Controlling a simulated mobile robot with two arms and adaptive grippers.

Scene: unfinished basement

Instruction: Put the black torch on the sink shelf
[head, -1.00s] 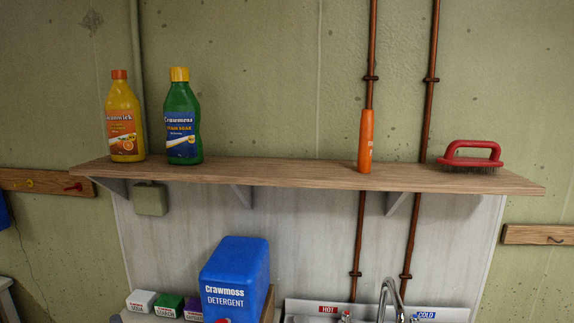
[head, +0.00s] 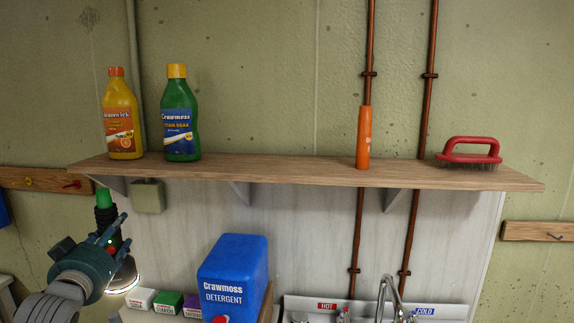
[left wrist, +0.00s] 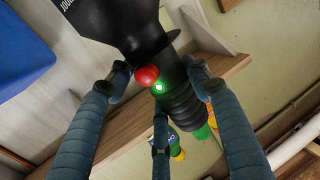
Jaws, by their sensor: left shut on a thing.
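The black torch (head: 123,262) is in my left gripper (head: 112,238), below the left end of the sink shelf (head: 290,172). It is roughly upright, with its green end up and its lit, wide head down. In the left wrist view the fingers (left wrist: 162,90) close around the torch's dark body (left wrist: 185,104), next to a red button and a glowing green light. The shelf is a wooden board on grey brackets; the torch is in front of and below it, apart from it. My right gripper is not in view.
On the shelf stand a yellow bottle (head: 122,122) and a green bottle (head: 180,122) at left, an orange torch-like cylinder (head: 364,138) and a red brush (head: 468,151) at right. The middle of the shelf is clear. A blue detergent container (head: 232,272) stands below.

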